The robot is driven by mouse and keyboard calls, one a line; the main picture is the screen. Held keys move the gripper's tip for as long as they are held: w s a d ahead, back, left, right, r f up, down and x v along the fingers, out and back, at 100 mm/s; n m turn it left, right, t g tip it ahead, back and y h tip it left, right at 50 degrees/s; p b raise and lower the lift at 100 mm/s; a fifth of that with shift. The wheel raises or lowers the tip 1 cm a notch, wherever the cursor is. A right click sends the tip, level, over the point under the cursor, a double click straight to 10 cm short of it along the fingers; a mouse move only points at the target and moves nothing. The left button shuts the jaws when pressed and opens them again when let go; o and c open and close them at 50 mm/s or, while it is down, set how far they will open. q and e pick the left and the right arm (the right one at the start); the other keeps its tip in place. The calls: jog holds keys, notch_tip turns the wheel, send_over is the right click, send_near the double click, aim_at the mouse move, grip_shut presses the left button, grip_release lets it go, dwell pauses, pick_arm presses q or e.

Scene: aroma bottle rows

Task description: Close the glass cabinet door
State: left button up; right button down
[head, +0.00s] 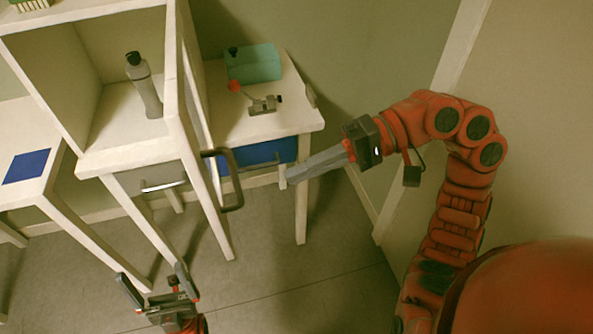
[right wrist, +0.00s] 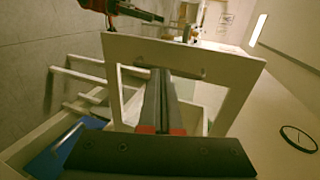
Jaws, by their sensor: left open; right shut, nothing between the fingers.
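The white cabinet (head: 118,138) stands at the left in the head view, with a grey bottle (head: 147,90) inside. Its white-framed glass door (head: 206,195) stands open, swung out and seen nearly edge-on, with a dark handle (head: 232,180) on its right side. The door frame (right wrist: 112,75) also shows in the right wrist view. My right gripper (head: 288,178) is shut and empty, pointing left towards the handle, with a visible gap between them in the head view. My left gripper (head: 152,279) is open and empty, low in front of the cabinet.
A white side table (head: 308,118) with a blue drawer (head: 260,153) stands behind the door; a teal box (head: 252,63) and a small grey device (head: 264,104) are on it. Another table with a blue square (head: 27,166) is at the left. The floor in front is clear.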

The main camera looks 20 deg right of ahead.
aim_at(216, 206)
jog(key=x, duration=0.3)
jog(key=r+p+x, duration=0.1)
jog(key=x, duration=0.3)
jog(key=p+x, duration=0.1)
jog(key=x, duration=0.2)
jog(key=shift+s+a+r, duration=0.1)
jog(key=shift+s+a, duration=0.05)
jog(key=shift+a, duration=0.45)
